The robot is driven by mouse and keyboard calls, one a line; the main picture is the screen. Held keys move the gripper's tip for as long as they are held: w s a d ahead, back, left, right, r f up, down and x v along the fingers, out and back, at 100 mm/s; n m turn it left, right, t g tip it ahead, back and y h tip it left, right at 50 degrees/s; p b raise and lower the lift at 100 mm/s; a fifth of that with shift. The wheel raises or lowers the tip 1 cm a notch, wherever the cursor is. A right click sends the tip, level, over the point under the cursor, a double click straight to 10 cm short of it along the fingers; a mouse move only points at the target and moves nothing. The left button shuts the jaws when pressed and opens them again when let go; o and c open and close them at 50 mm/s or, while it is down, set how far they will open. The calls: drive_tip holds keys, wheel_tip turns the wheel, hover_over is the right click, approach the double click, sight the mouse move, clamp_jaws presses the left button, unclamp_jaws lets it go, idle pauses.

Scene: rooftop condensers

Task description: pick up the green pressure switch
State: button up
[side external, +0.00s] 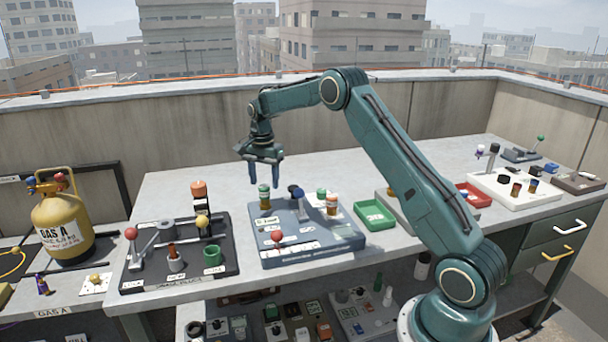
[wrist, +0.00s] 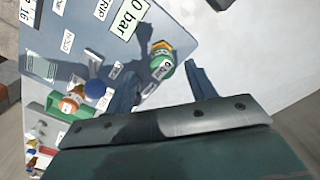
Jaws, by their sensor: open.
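A green-topped pressure switch (side external: 264,191) with an orange-brown lower part stands upright near the back left of the blue-grey panel (side external: 345,238). In the wrist view the green switch (wrist: 162,67) shows in the gap between my fingers, with a yellow-orange part beside its green top. My gripper (side external: 264,186) is open and empty, pointing down just over the switch. In the wrist view my gripper (wrist: 158,75) has one finger on each side of it. Whether either finger touches the switch, I cannot tell.
A green tray (side external: 375,215) lies to the right. A black board (side external: 135,275) is at left. The bench behind is clear.

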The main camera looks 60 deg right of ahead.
sight(264, 186)
drive_tip(key=shift+w+f, duration=0.1)
drive_tip(key=shift+f, duration=2.5)
drive_tip(key=c, duration=1.2)
drive_tip(key=shift+o, duration=0.2)
drive_tip(key=shift+r, duration=0.1)
wheel_tip(264, 186, up, 20)
